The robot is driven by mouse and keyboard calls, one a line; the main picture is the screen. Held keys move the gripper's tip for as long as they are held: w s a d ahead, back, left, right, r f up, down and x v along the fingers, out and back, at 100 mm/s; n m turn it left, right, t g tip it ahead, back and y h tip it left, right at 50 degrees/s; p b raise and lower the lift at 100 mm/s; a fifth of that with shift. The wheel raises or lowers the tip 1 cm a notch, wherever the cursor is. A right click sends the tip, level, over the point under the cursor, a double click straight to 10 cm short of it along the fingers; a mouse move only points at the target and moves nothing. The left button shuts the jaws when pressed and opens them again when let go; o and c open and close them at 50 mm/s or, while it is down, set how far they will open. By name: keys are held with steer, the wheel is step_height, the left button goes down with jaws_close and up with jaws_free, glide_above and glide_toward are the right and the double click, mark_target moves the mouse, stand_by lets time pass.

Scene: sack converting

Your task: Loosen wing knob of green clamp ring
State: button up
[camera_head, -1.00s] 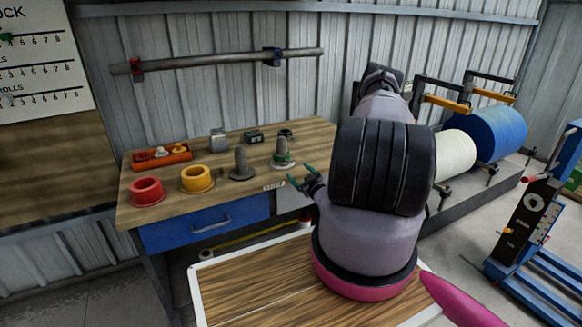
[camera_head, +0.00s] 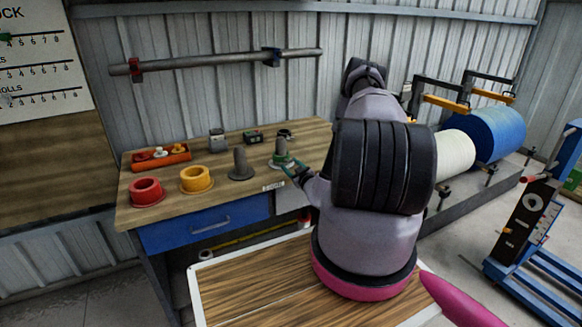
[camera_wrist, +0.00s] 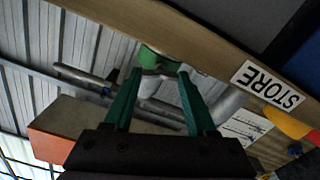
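The green clamp ring (camera_head: 281,162) sits around the foot of a grey post on the workbench, near the bench's front edge. In the wrist view the green ring (camera_wrist: 154,55) shows just beyond my fingertips, with a pale grey part (camera_wrist: 150,84) below it, perhaps the wing knob. My gripper (camera_head: 290,169) is at the front right side of the ring. In the wrist view my gripper's two green fingers (camera_wrist: 160,74) stand apart, with the pale part between them. I cannot tell whether they touch it. The wing knob is too small to make out in the head view.
A second grey post (camera_head: 240,163), a yellow ring (camera_head: 196,178) and a red ring (camera_head: 146,190) stand left on the bench. An orange tray (camera_head: 158,159) lies behind them. A "STORE" label (camera_wrist: 267,86) marks the bench edge.

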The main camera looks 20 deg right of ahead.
steer(key=shift+n, duration=0.3)
